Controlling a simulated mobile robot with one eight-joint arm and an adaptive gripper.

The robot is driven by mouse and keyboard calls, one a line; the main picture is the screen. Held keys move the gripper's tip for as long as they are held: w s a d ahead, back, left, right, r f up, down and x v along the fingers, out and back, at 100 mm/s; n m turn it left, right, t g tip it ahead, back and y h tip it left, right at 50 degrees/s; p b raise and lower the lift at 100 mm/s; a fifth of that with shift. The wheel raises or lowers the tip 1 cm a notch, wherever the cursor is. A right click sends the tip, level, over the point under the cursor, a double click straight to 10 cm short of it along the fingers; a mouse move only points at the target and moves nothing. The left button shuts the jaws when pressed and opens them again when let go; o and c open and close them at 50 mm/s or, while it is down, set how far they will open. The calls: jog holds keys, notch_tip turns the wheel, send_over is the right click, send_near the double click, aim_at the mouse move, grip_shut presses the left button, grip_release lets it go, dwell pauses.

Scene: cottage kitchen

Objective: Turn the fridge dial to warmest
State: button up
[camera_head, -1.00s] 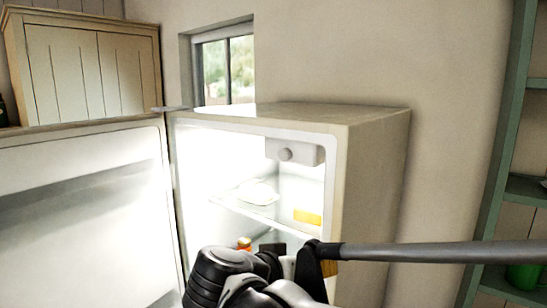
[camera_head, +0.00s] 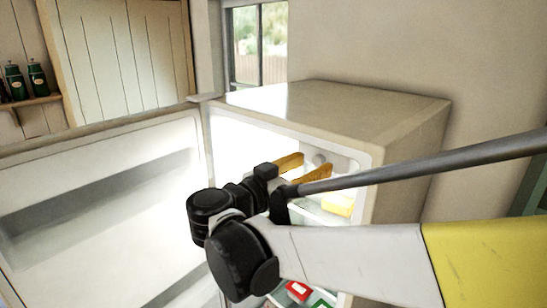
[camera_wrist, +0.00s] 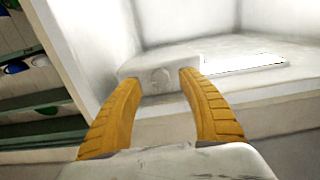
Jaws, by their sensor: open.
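The fridge (camera_head: 400,125) stands with its door (camera_head: 95,195) swung open to the left and its lit inside showing. The dial (camera_head: 319,159) is a small round grey knob on a pale housing high inside, near the right wall. My gripper (camera_head: 309,164) is open at the fridge opening, its two orange fingers pointing inward toward the dial. In the wrist view the dial (camera_wrist: 161,77) lies just beyond and between the open fingertips (camera_wrist: 158,80). I cannot tell whether they touch it. No marking on the dial is readable.
A yellow block (camera_head: 338,205) sits on a shelf below the dial. Red and green items (camera_head: 298,290) lie lower in the fridge. Bottles (camera_head: 37,79) stand on a wall shelf at far left. The fridge side walls and top bound the opening closely.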

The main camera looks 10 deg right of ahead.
jog(key=shift+x, duration=0.9)
grip_shut()
jog(key=n+b, duration=0.1)
jog(key=n, duration=0.2)
jog(key=shift+f+n, duration=0.1)
jog(key=shift+n, duration=0.2)
jog(key=shift+s+n+b, duration=0.1)
jog(key=shift+n+b, duration=0.6)
jog(key=shift+n, duration=1.2)
